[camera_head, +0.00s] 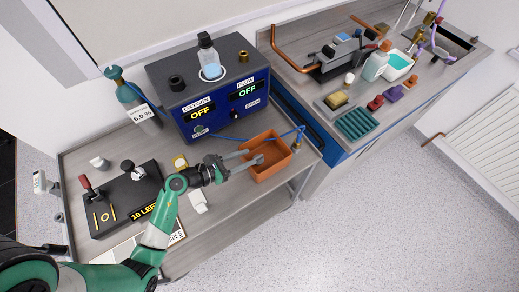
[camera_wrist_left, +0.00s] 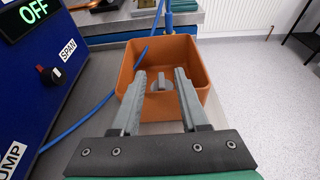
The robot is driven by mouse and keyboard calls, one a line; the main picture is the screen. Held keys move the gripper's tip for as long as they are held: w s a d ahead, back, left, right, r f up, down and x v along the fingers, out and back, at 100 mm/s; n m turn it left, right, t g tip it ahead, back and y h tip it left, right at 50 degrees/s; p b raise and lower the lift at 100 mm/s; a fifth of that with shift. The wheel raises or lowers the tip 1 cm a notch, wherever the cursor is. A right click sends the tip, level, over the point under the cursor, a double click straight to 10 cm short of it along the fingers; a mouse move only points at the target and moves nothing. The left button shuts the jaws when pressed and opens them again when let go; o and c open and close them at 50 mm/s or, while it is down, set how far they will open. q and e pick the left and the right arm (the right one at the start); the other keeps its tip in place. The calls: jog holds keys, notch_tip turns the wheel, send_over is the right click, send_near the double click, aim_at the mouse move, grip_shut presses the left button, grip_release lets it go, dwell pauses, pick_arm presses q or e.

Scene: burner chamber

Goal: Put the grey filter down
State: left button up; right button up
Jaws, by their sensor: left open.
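An orange open bin (camera_head: 270,166) stands at the right end of the metal bench; it also fills the middle of the left wrist view (camera_wrist_left: 192,52). A small round grey piece with a raised tab, which looks like the grey filter (camera_wrist_left: 157,84), shows inside the bin between my fingers. My left gripper (camera_head: 255,156) reaches over the bin's left side, with its fingertips inside the rim. In the left wrist view the gripper's fingers (camera_wrist_left: 166,76) are apart, and I see no contact with the grey piece. My right gripper is not in view.
A blue analyser (camera_head: 212,90) with two OFF displays stands behind the bin, and a blue hose (camera_wrist_left: 90,102) runs from it past the bin. A black panel (camera_head: 125,198) lies on the bench at left. A sink counter (camera_head: 370,80) stands to the right.

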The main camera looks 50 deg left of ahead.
pick_arm(q)
jog(key=v, duration=0.3)
jog(key=shift+s+r, duration=0.1)
jog(key=shift+s, duration=0.1)
